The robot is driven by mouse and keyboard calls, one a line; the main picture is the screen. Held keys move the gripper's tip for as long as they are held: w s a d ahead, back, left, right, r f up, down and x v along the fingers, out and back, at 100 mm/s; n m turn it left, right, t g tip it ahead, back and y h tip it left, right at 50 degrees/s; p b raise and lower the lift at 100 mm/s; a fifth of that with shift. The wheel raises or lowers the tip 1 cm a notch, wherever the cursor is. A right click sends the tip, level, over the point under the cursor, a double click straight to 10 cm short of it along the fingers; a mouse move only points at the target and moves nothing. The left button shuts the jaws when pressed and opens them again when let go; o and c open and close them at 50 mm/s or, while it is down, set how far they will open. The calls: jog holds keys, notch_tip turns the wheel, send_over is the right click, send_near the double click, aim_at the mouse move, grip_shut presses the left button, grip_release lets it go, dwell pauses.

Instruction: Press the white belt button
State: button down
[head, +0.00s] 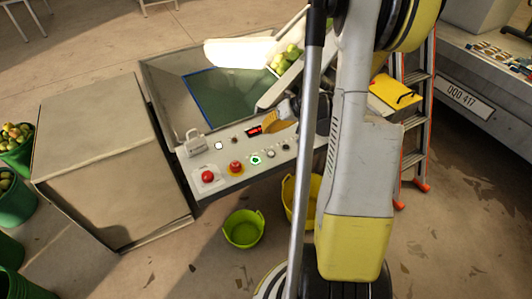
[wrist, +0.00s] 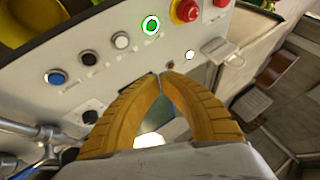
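The control panel (head: 225,158) slopes at the front of the press machine. A white round button (wrist: 121,40) sits beside the green-ringed button (wrist: 151,25) in the wrist view; it also shows in the head view (head: 271,154). A small, bright white button or lamp (wrist: 190,55) sits nearer the panel's upper edge, also in the head view (head: 218,146). I cannot read the labels. My gripper (wrist: 162,75) has its yellow fingertips together, empty, over the upper part of the panel, near a small dark knob (wrist: 170,65). Contact with the panel cannot be told.
A red button (head: 207,177) and a red-on-yellow stop button (head: 236,167) share the panel, with black (wrist: 89,58) and blue (wrist: 56,77) buttons. A white box-like fitting (head: 194,143) stands up at the panel's left. A green tub (head: 244,229) stands on the floor below.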

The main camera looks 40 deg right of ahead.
aim_at(271, 154)
jog(key=shift+f, duration=0.15)
notch_tip(271, 154, down, 8)
jog(key=b, duration=0.6)
jog(key=shift+f+b, duration=0.25)
jog(key=shift+b, duration=0.05)
dwell(1.1)
jog(key=shift+f+b, duration=0.4)
jog(key=shift+b, duration=0.1)
